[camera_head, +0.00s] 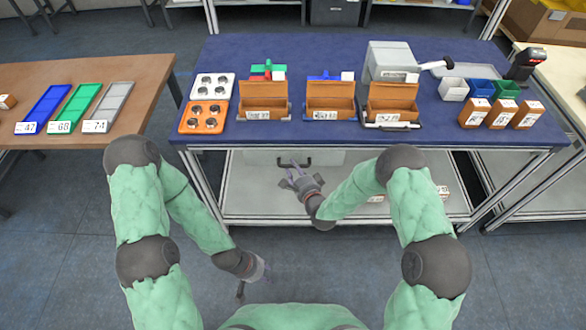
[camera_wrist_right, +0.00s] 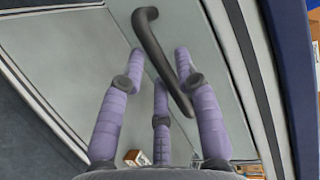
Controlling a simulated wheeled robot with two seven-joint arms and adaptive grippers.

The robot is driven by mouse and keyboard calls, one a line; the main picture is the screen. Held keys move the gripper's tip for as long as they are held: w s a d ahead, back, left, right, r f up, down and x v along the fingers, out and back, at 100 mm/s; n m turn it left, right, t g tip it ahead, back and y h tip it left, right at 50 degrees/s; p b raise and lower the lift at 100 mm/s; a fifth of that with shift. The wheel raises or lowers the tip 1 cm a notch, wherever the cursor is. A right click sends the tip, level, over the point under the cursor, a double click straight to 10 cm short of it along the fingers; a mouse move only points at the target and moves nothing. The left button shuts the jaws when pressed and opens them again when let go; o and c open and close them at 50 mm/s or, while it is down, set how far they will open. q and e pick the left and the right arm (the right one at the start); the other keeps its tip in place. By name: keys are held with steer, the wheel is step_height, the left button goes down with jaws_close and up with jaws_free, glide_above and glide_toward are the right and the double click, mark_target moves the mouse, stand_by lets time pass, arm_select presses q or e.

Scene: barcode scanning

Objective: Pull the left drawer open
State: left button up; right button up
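A grey drawer front (camera_head: 325,157) with a dark bar handle (camera_head: 304,162) shows under the blue table. My right gripper (camera_head: 288,177) is just in front of the handle. In the right wrist view the handle (camera_wrist_right: 160,55) runs slantwise across the space between the spread fingers of my right gripper (camera_wrist_right: 160,62). These fingers are open; whether they touch the handle I cannot tell. My left gripper (camera_head: 262,272) hangs low over the floor at the bottom, away from the table; its finger opening is too small to tell.
The blue table (camera_head: 330,50) carries orange bins (camera_head: 331,92), a grey machine (camera_head: 388,60), small boxes and a scanner (camera_head: 525,65). A lower shelf (camera_head: 260,203) lies beneath it. A brown table (camera_head: 150,75) with coloured trays stands at left. The floor in front is clear.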

arm_select(q)
steer(key=shift+f, duration=0.2)
arm_select(e)
steer(key=shift+x, duration=0.8)
jaws_close()
arm_select(q)
steer(key=shift+s, duration=0.1)
arm_select(e)
steer(key=shift+s, duration=0.15)
